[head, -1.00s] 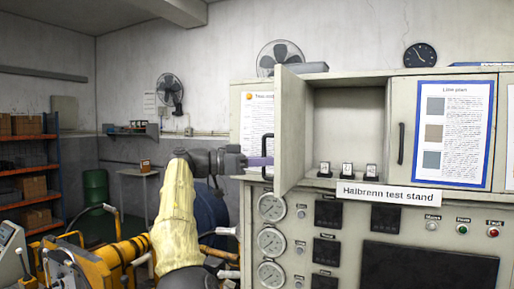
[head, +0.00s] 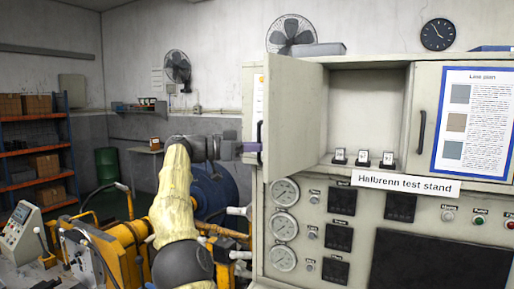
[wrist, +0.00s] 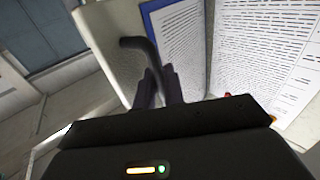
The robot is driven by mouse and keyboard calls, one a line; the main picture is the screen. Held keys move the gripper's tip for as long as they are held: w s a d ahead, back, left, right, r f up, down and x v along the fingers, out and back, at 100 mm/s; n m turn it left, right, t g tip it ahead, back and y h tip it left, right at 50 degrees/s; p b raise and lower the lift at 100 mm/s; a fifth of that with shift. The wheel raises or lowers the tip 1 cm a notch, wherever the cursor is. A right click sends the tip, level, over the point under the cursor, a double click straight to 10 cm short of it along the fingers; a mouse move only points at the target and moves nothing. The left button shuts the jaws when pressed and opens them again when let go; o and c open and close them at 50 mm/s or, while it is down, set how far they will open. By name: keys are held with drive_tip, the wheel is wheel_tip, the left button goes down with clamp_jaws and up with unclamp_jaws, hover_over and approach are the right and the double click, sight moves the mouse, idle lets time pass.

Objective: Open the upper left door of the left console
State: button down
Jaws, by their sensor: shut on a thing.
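The upper left door (head: 294,118) of the grey console (head: 351,214) labelled "Halbrenn test stand" stands open, swung out toward me. Its inner face shows, and the compartment (head: 368,110) behind it is exposed. The door's dark bar handle (head: 260,136) is at its outer edge, and it also shows in the wrist view (wrist: 139,44). My gripper (head: 244,148) is at the handle, left of the door. In the wrist view its dark fingers (wrist: 159,88) are shut on the handle. The exact contact is partly hidden.
Small labelled items (head: 363,157) stand on the compartment floor. The closed right door (head: 422,132) bears a blue-framed line plan (head: 476,118). Yellow machinery (head: 110,258) and a blue motor (head: 215,190) are low, left of the console. A shelf rack (head: 66,150) stands far left.

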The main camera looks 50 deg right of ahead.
drive_tip(key=shift+s, duration=0.15)
drive_tip(key=c, duration=1.6)
unclamp_jaws()
drive_tip(key=shift+s, duration=0.1)
drive_tip(key=shift+c, duration=0.2)
drive_tip(key=shift+d, duration=0.1)
drive_tip(key=shift+s, duration=0.15)
drive_tip(key=p+v, duration=0.8)
drive_tip(key=v, duration=0.9)
